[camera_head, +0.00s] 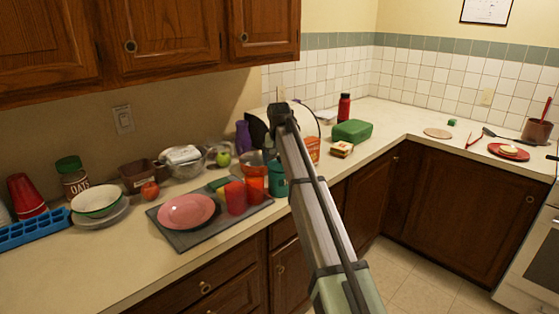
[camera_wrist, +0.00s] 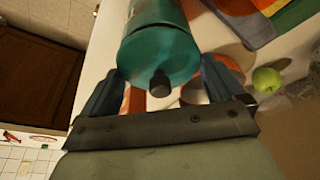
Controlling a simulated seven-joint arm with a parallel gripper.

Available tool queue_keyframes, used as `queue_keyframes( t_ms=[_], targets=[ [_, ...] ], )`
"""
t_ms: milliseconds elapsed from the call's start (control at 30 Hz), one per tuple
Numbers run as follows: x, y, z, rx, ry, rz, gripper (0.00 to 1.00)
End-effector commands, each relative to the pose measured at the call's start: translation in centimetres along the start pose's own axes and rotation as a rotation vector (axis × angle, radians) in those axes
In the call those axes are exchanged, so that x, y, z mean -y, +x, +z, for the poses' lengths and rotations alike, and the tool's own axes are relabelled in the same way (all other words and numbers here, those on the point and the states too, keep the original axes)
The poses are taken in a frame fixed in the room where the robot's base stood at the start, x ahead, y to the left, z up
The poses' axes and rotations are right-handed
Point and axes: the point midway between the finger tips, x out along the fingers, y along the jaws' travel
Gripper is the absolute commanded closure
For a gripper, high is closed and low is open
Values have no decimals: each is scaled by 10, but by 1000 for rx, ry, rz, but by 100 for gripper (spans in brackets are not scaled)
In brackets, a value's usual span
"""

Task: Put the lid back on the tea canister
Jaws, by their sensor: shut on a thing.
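The teal tea canister (camera_head: 277,188) stands on the counter at the right end of the grey drying mat, partly hidden behind my arm in the head view. In the wrist view, its round teal lid (camera_wrist: 150,62) with a dark knob faces the camera. The teal canister body (camera_wrist: 152,12) shows directly beyond the lid. My gripper (camera_wrist: 160,68) has its two fingers on opposite sides of the lid and is shut on it. The lid appears lined up with the body. I cannot tell whether it sits fully down. My fingers are hidden in the head view.
The grey mat (camera_head: 180,239) holds a pink plate (camera_head: 187,210) and red-orange cups (camera_head: 235,197) close left of the canister. A green apple (camera_wrist: 266,79) and glass bowls lie behind. A sandwich (camera_head: 341,149) and green box (camera_head: 352,131) stand right. The front counter strip is clear.

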Motion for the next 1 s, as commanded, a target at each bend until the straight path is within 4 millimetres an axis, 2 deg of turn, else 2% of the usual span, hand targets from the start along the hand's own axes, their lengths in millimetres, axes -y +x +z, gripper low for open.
queue_keyframes(
  t_ms=[333,367,400,1000],
  targets=[
    [0,0,0,0,0,0,34],
    [0,0,0,0,0,0,2],
    [0,0,0,0,0,0,0],
    [0,-6,-2,0,0,0,0]
  ],
)
